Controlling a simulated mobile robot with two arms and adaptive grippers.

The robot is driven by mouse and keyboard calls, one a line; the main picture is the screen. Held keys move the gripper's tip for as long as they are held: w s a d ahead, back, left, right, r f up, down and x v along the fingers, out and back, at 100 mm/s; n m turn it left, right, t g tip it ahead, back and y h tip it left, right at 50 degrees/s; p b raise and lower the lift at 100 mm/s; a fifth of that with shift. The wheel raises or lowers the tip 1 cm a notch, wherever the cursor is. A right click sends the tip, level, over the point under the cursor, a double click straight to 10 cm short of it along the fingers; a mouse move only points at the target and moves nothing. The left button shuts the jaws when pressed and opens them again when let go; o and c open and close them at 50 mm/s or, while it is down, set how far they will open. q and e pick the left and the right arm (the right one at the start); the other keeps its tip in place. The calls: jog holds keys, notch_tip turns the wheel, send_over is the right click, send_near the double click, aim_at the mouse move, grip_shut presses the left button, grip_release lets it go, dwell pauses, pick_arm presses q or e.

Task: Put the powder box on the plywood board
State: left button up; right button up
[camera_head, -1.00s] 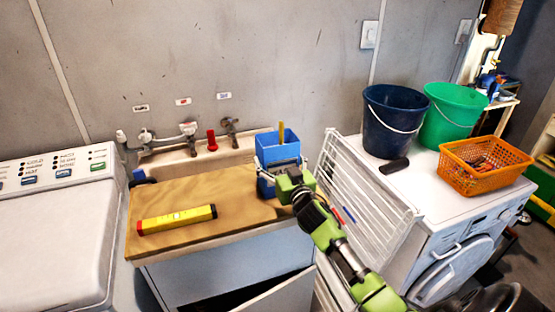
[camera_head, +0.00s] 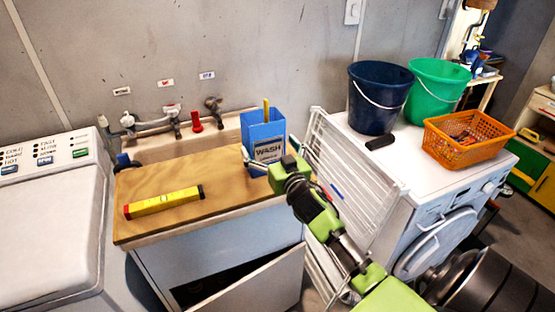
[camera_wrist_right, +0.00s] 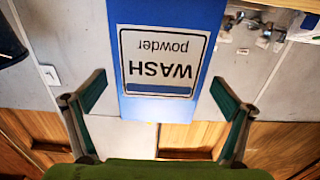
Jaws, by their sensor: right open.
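The powder box (camera_head: 264,131) is blue with a white label reading WASH. It stands upright at the back right of the brown plywood board (camera_head: 225,184); its base is partly hidden behind my gripper. My right gripper (camera_head: 270,157) is open just in front of the box. In the right wrist view the box (camera_wrist_right: 168,55) appears upside down between the two green fingers of the gripper (camera_wrist_right: 158,96), with a gap on each side. My left gripper is not in view.
A yellow package (camera_head: 164,202) lies on the board's left part. Taps (camera_head: 172,121) stand behind the board. A white drying rack (camera_head: 350,165) is close on the right, beside a white machine (camera_head: 400,160) carrying a navy bucket (camera_head: 378,98), green bucket (camera_head: 436,90) and orange basket (camera_head: 468,140).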

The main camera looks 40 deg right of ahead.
jog(key=b+v, duration=0.1)
jog(key=v, duration=0.6)
jog(key=shift+s, duration=0.3)
jog(key=shift+a, duration=0.1)
jog(key=s+a+f+n+g+y, duration=0.1)
jog(key=s+a+f+g, duration=0.4)
jog(key=f, duration=0.3)
jog(key=s+a+f+g, duration=0.3)
jog(key=s+a+f, duration=0.1)
jog(key=s+f, duration=0.3)
jog(key=s+a+f+n+g+y, duration=0.25)
jog(key=s+a, duration=0.25)
jog(key=s, duration=0.4)
jog(key=s+a+f+n+g+y, duration=0.1)
jog(key=s+a+f+g, duration=0.4)
jog(key=s, duration=0.4)
notch_tip(320, 180, down, 24)
jog(key=s, duration=0.1)
jog(key=s+d+f+g, duration=0.1)
jog(key=s+d+f, duration=0.1)
jog(key=s+f, duration=1.5)
jog(key=shift+s+d, duration=0.3)
